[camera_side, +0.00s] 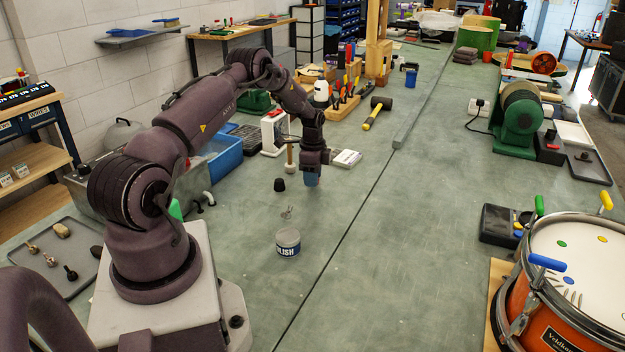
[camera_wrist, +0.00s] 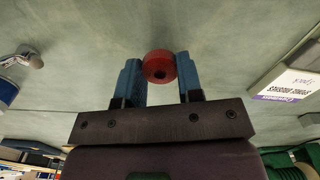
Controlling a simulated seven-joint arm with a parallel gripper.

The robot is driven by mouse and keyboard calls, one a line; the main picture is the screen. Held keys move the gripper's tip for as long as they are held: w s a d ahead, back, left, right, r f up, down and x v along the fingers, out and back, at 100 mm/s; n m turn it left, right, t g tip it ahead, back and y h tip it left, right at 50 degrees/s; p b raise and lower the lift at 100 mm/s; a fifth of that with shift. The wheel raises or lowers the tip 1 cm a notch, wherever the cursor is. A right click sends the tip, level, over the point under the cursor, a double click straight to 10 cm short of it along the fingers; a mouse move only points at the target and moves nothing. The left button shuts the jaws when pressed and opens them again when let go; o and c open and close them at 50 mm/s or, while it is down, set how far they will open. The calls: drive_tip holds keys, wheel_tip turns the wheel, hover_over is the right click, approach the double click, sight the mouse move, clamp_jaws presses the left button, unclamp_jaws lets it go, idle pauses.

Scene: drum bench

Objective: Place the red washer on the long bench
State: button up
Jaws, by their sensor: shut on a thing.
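The red washer (camera_wrist: 159,66) shows in the wrist view between the two blue fingers of my gripper (camera_wrist: 155,75). The fingers are shut on it, one on each side. In the side view my gripper (camera_side: 312,181) points down low over the green-grey top of the long bench (camera_side: 350,240), and the washer cannot be made out there. I cannot tell whether the washer touches the bench top.
A white box (camera_side: 346,158) lies just behind my gripper. A small black item (camera_side: 279,185) and a polish tin (camera_side: 288,242) stand nearer the camera. A drum (camera_side: 565,270) is at the right. The bench middle is clear.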

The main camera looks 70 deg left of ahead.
drive_tip(key=shift+f, duration=0.6)
drive_tip(key=shift+f, duration=0.2)
drive_tip(key=o, duration=0.9)
drive_tip(key=shift+r, duration=0.15)
